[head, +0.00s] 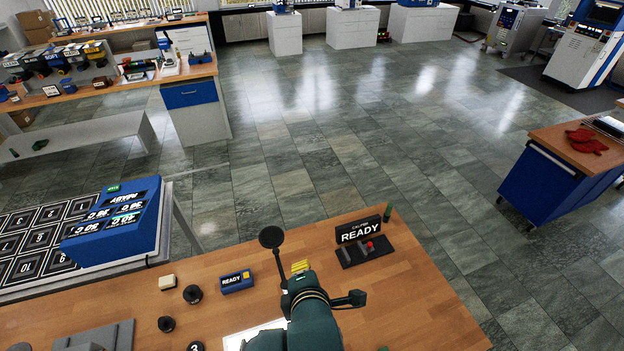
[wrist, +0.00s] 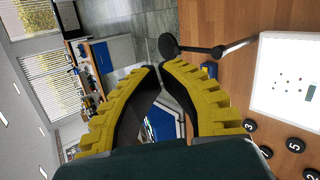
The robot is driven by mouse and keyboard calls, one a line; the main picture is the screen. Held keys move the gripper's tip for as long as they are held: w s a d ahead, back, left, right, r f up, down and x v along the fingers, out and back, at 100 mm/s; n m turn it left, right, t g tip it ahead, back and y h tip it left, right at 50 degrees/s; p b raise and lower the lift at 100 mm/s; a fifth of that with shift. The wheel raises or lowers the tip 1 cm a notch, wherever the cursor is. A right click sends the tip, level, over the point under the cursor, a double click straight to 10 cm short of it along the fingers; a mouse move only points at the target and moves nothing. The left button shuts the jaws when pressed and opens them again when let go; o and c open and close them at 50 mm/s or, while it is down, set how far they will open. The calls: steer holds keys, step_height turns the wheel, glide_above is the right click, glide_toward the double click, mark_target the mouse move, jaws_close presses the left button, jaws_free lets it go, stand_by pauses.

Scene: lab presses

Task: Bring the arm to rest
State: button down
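My gripper (head: 300,267) hangs over the wooden bench (head: 420,305) at the front. In the head view my dark green wrist hides most of it, and only a little of the yellow fingers shows. In the wrist view its two yellow, ribbed fingers (wrist: 160,68) bow inward and their tips come nearly together. Nothing shows between the tips, so the gripper looks shut and empty. Whether the tips touch is hard to tell.
A black disc on a stalk (head: 271,237) stands close to my gripper. A black caliper stand (head: 370,251) reading READY is to its right. A blue READY box (head: 237,282) and black numbered knobs (head: 193,294) are to its left. A blue display unit (head: 117,221) stands farther left.

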steer(key=s+d+r+m+t+h, duration=0.1)
steer(key=d+r+m+t, duration=0.3)
steer(key=r, duration=0.7)
steer(key=s+d+r+m+t+h, duration=0.1)
steer(key=d+r+m+t, duration=0.3)
steer(key=r, duration=0.6)
steer(key=s+r+m+t, duration=0.2)
steer(key=s+r+m, duration=0.2)
steer(key=r+m, duration=0.3)
steer(key=s+d+r+m+t, duration=0.1)
steer(key=s+r+m+t, duration=0.1)
steer(key=r+m, duration=0.5)
steer(key=shift+s+d+r+m, duration=0.3)
steer(key=shift+s+m, duration=0.4)
steer(key=shift+s, duration=0.2)
